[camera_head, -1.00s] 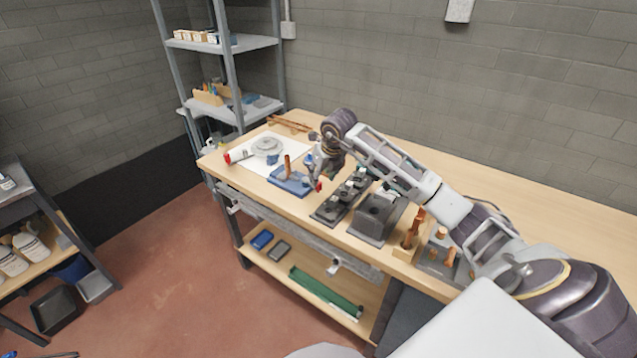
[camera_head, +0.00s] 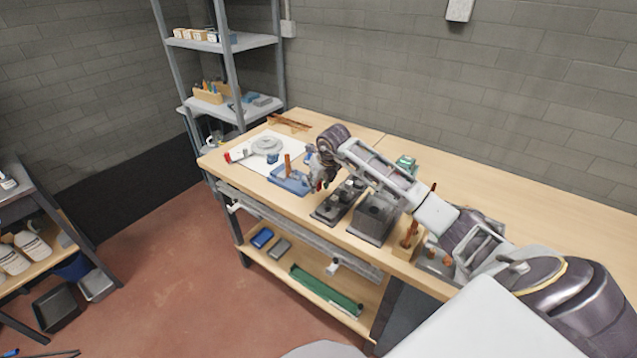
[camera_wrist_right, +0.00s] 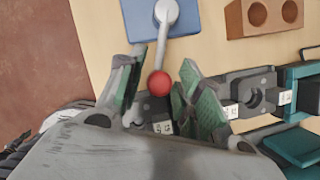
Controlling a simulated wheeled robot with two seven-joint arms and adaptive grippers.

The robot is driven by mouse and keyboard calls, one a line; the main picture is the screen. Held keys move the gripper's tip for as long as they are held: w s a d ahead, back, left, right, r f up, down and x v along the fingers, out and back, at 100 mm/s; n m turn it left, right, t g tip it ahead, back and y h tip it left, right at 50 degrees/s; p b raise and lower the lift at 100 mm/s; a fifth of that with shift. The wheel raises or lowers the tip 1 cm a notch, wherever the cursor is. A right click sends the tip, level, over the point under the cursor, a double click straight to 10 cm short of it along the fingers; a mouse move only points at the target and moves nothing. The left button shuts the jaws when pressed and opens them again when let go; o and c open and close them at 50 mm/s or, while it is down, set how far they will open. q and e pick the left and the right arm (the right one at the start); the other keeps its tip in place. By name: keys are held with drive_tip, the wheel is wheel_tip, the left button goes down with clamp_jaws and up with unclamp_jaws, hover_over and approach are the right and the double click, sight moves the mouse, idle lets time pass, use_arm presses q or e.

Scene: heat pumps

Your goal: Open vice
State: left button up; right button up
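The vice (camera_head: 287,178) is a blue block on the bench, left of my right gripper in the head view. An upright copper-coloured piece stands at it. In the right wrist view, its blue base (camera_wrist_right: 134,22) is at the top, and a grey lever ends in a red ball knob (camera_wrist_right: 159,83). My right gripper (camera_head: 321,178) is at the lever end; in the right wrist view its fingers (camera_wrist_right: 161,72) are spread, with the knob between them and gaps on both sides. The jaws are too small to judge. My left gripper is out of view.
Dark fixtures (camera_head: 337,201) and a dark block (camera_head: 376,217) stand just right of the vice, below my right arm. A white sheet (camera_head: 248,160) with a round grey part (camera_head: 266,145) lies to the left.

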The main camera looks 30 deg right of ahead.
clamp_jaws()
